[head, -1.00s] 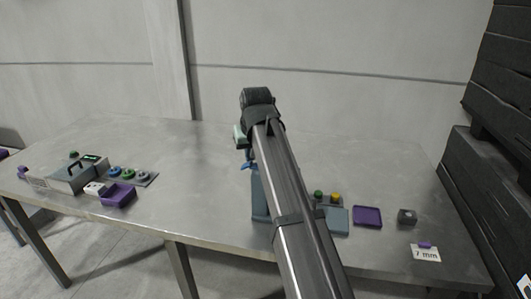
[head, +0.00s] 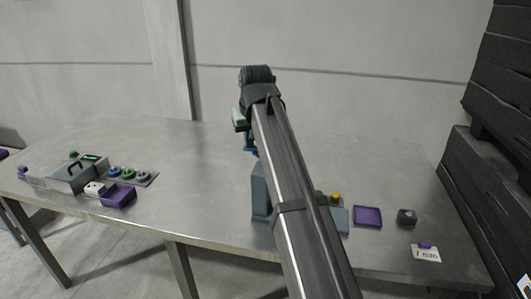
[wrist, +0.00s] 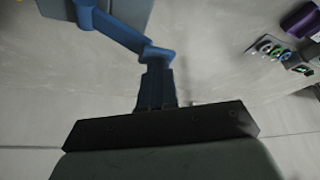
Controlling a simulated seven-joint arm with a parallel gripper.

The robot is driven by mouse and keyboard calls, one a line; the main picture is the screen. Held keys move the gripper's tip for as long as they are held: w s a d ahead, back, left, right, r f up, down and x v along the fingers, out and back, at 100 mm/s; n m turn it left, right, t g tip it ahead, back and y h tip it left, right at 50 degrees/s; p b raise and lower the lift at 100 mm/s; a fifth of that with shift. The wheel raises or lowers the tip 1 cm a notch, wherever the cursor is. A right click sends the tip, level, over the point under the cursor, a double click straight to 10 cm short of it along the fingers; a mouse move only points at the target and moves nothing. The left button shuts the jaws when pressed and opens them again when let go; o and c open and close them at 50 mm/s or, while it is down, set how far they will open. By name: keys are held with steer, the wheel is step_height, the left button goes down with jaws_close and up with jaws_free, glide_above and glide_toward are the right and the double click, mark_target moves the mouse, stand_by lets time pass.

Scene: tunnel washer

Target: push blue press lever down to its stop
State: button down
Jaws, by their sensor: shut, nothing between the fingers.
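The blue press lever (wrist: 120,33) runs from the grey press body (wrist: 132,10) toward my gripper in the wrist view. My gripper (wrist: 155,70) is shut and empty, with its fingertips at the lever's free end; whether they touch it I cannot tell. In the head view the blue-grey press body (head: 260,190) stands on the table, partly behind my arm. A little blue shows beside my arm above the press (head: 250,149); I cannot tell lever from fingers there.
On the metal table (head: 200,170), a purple tray (head: 367,216), a dark cube (head: 407,216) and a "7 mm" card (head: 426,254) lie to the right. A yellow button (head: 335,197) is close beside my arm. A grey box (head: 72,176) and a purple bin (head: 118,196) stand left.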

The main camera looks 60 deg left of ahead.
steer(key=shift+r, duration=2.95)
